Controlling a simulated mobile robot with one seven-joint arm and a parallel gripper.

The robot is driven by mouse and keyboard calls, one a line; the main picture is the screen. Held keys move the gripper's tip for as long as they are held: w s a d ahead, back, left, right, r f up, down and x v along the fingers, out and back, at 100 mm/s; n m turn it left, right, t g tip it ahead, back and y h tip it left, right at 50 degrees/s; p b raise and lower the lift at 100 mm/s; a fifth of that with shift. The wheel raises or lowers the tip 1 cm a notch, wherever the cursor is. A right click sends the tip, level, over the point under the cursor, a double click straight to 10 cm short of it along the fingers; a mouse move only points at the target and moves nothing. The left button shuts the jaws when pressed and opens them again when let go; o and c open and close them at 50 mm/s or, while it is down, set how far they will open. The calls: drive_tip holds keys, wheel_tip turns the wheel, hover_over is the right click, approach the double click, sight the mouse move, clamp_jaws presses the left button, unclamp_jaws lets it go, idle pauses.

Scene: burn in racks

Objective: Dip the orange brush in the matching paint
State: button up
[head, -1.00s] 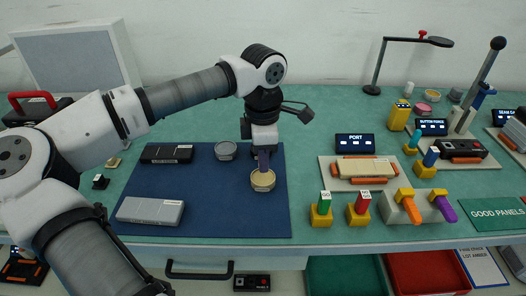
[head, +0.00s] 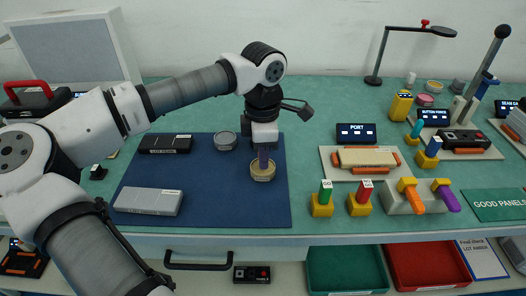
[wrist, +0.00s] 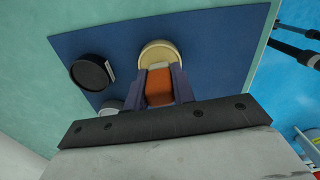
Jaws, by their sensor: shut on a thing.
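My gripper (head: 264,158) points straight down over the blue mat, its purple fingers shut on an orange block-like piece (wrist: 159,88), which looks like the orange brush. The rest of that piece is hidden by the fingers. Directly below is a round cream-coloured pot (head: 263,171), which also shows in the wrist view (wrist: 158,50). The fingertips overlap the pot in the head view; I cannot tell whether the held piece touches it. A grey round pot (head: 225,141) stands to the upper left on the mat.
The blue mat (head: 200,176) also bears a dark box (head: 165,144) and a grey box (head: 149,201). Right of it stand yellow blocks with green (head: 326,192) and red (head: 366,190) tops, and a grey rack (head: 395,203) with orange and purple handles. The mat's front middle is clear.

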drive_tip(key=shift+f+b, duration=0.5)
idle(1.6)
drive_tip(key=shift+r+p, duration=2.25)
drive_tip(key=shift+r, duration=1.35)
